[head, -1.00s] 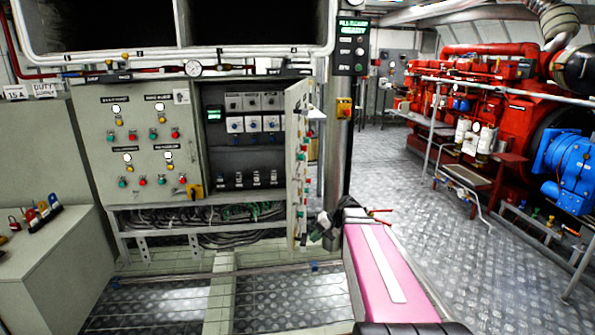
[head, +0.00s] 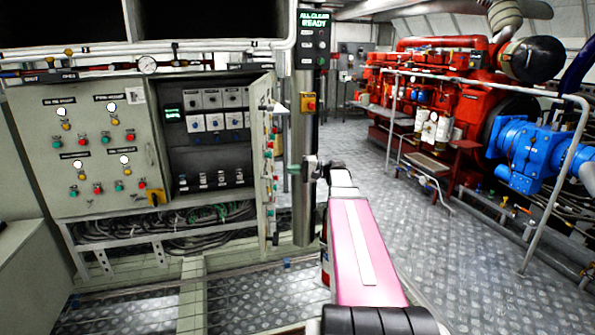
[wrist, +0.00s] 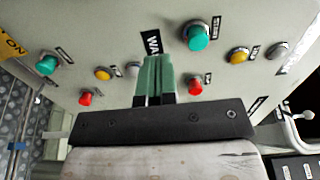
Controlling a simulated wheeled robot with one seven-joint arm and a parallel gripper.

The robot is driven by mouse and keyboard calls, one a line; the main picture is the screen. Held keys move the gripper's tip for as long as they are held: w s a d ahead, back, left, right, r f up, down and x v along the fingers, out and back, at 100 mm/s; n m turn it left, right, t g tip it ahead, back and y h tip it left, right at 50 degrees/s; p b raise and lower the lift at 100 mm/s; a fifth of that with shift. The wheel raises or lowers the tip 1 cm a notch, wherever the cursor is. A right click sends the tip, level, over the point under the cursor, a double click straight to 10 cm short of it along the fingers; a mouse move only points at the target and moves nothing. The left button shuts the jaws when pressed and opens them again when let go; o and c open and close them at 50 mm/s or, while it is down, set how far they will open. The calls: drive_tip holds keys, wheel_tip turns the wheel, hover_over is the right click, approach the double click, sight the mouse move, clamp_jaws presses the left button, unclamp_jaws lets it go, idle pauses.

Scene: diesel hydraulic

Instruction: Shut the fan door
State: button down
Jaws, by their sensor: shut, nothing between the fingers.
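The fan door (head: 262,160) looks to be the grey cabinet door standing open at the right of the open cabinet bay (head: 208,130). It is seen nearly edge-on in the head view, with buttons on its outer face. In the wrist view a grey door face (wrist: 120,30) fills the picture, with red, yellow and green buttons and a partly covered label. My gripper (head: 310,165) is just right of the door, on its outer side. Its green fingers are shut and empty in the wrist view (wrist: 155,62), pointing at the face. I cannot tell whether they touch it.
A grey post (head: 303,150) with a lit status panel (head: 313,38) stands close behind my gripper. A closed button panel (head: 90,150) is left of the bay. The red engine (head: 430,90) and railing are at the right. Metal floor between is clear.

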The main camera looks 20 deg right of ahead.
drive_tip(key=x, duration=0.9)
drive_tip(key=shift+a, duration=0.15)
